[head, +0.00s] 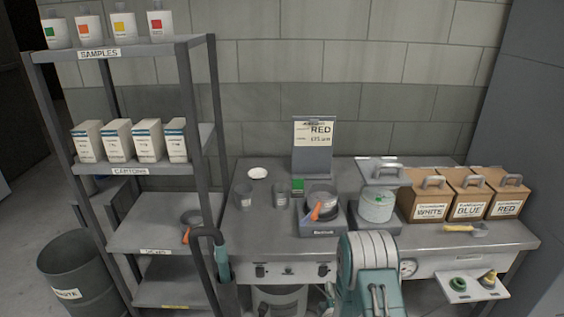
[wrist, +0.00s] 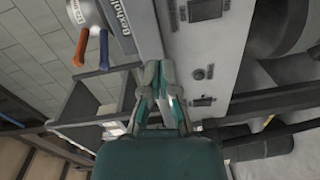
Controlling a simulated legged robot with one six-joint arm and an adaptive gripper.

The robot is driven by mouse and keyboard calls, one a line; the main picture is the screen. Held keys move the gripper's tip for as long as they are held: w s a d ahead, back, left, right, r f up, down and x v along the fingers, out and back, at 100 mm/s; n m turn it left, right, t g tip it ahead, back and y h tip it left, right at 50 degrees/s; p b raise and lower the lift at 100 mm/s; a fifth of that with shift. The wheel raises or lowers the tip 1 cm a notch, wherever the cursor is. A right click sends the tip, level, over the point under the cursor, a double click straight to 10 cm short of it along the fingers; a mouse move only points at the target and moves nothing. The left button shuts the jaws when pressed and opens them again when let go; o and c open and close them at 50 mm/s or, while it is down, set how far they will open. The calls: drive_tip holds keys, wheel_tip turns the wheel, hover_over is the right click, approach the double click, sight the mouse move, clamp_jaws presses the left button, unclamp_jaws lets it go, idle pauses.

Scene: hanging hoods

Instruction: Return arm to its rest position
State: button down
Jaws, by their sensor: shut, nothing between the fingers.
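My gripper (wrist: 160,72) shows in the wrist view, its two grey-and-teal fingers closed together with nothing between them. The fingertips appear in front of the bench's front edge, beside the panel with switches (wrist: 202,102). The wrist picture is turned, so the bench edge runs upright. In the head view, teal and grey parts of my arm are at the bottom middle, in front of the bench (head: 420,235). The fingers cannot be made out in the head view.
A grey shelf rack (head: 195,90) with bottles and cartons stands at the left, with a waste bin (head: 75,285) beside it. On the bench are a scale (head: 322,222) holding a pan, a sign (head: 313,150), and boxes (head: 425,207). A small tray (head: 470,292) juts out at right.

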wheel_tip(320, 180, up, 12)
drive_tip(key=w+m+g, duration=0.3)
drive_tip(key=m, duration=0.1)
drive_tip(key=s+r+m+g, duration=0.35)
drive_tip(key=s+r, duration=0.35)
drive_tip(key=r, duration=0.6)
drive_tip(key=s+r+m+g, duration=0.1)
drive_tip(key=s+r+m, duration=0.2)
drive_tip(key=s, duration=0.6)
drive_tip(key=s+r+m+g, duration=0.2)
drive_tip(key=s+r, duration=0.1)
drive_tip(key=s, duration=0.7)
drive_tip(key=s+r+m+g, duration=0.2)
drive_tip(key=s+r+m, duration=0.1)
drive_tip(key=s, duration=0.6)
drive_tip(key=shift+s+r+m, duration=0.15)
drive_tip(key=shift+s+m, duration=0.15)
drive_tip(key=shift+m, duration=0.05)
drive_tip(key=shift+g, duration=0.25)
